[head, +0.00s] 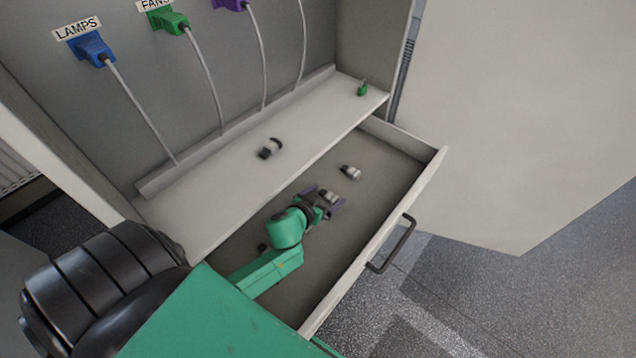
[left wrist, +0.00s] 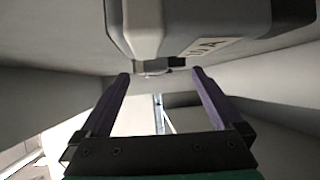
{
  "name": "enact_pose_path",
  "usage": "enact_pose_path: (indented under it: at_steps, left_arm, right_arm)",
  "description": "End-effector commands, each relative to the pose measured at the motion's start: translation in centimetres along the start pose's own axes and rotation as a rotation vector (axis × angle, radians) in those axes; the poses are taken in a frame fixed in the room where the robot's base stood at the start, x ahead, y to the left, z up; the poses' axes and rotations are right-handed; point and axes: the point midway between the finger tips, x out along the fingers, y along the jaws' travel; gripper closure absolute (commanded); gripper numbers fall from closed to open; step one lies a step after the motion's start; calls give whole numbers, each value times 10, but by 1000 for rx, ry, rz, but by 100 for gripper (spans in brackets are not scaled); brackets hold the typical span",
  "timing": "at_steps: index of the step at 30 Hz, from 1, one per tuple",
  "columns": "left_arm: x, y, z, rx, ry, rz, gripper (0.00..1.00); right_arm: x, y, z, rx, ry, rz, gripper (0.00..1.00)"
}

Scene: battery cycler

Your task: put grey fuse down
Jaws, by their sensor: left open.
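A grey fuse (head: 328,196) shows at my left gripper (head: 325,200), low inside the open drawer. In the left wrist view a large grey body with a partly readable label (left wrist: 190,30) fills the top, close to the camera. The purple fingers of my left gripper (left wrist: 163,75) are spread apart below it in that picture, with no contact visible. Another light grey fuse with a dark end (head: 350,172) lies in the drawer just beyond the gripper. A dark and white fuse (head: 270,148) lies on the shelf. My right gripper is not in view.
The drawer (head: 427,172) stands open, its handle (head: 393,245) on the front. A small dark object (head: 262,247) is near my arm in the drawer. A small green item (head: 362,90) stands on the shelf (head: 215,190). Blue (head: 92,48) and green (head: 168,22) plugs hang cables above.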

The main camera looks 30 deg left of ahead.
Motion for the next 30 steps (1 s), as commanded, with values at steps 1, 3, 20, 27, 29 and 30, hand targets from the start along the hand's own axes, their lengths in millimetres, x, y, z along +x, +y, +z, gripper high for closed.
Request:
enact_pose_path:
  at_steps: [1,3,20,27,29,30]
  left_arm:
    - [-8,0,2,-1,-4,0,0]
    - [-21,0,2,0,-5,0,0]
    - [-117,0,0,1,-1,-1,0]
    - [-116,0,0,0,-1,-1,0]
    - [-116,0,0,0,-1,-1,0]
    - [-116,0,1,0,-1,-1,0]
  right_arm:
    - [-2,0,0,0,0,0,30]
    - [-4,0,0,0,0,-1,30]
    - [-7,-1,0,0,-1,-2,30]
    - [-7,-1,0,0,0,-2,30]
    - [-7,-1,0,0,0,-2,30]
    - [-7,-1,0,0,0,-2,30]
